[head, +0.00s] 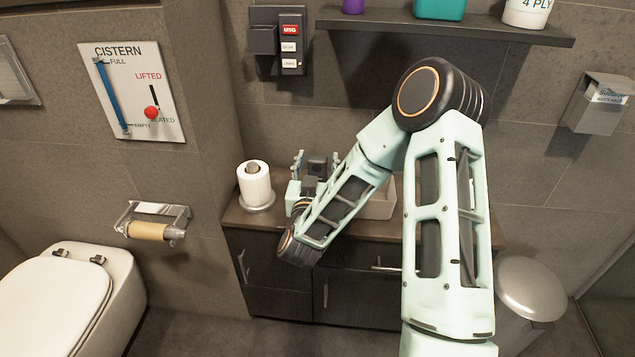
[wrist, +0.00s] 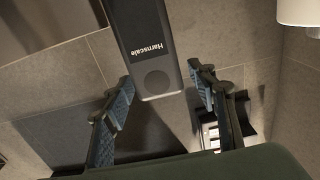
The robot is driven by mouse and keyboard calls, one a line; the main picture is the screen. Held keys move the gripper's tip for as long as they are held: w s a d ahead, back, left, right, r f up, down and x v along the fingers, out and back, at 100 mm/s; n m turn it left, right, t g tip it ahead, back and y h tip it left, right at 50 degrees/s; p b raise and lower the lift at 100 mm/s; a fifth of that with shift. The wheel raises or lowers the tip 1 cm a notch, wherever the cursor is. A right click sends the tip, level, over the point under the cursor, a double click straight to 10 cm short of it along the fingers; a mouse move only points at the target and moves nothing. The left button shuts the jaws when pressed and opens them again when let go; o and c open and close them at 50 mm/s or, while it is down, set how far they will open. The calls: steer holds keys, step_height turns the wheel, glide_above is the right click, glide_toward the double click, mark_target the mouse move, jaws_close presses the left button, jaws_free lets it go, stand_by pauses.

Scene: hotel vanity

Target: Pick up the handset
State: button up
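No handset can be made out for certain. A dark, slab-shaped object with pale lettering (wrist: 142,45) is in the wrist view, its rounded end showing between my fingers. A dark block (head: 317,164) between the fingertips in the head view looks like the same thing. My gripper (head: 316,160) is above the counter; in the wrist view my gripper (wrist: 160,98) has its blue fingers spread, with a gap on both sides of the slab. Its far part is cut off by the frame edge. A wall unit (head: 290,40) has a red MSG button and a dark box at its left.
A toilet roll on a stand (head: 254,186) is close to the left of my gripper. A white basin (head: 380,205) sits behind my forearm on the counter (head: 235,218). A shelf (head: 370,24) with containers juts out above. The wrist view also shows the wall unit (wrist: 211,136).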

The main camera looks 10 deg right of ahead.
jaws_close()
stand_by(0.3)
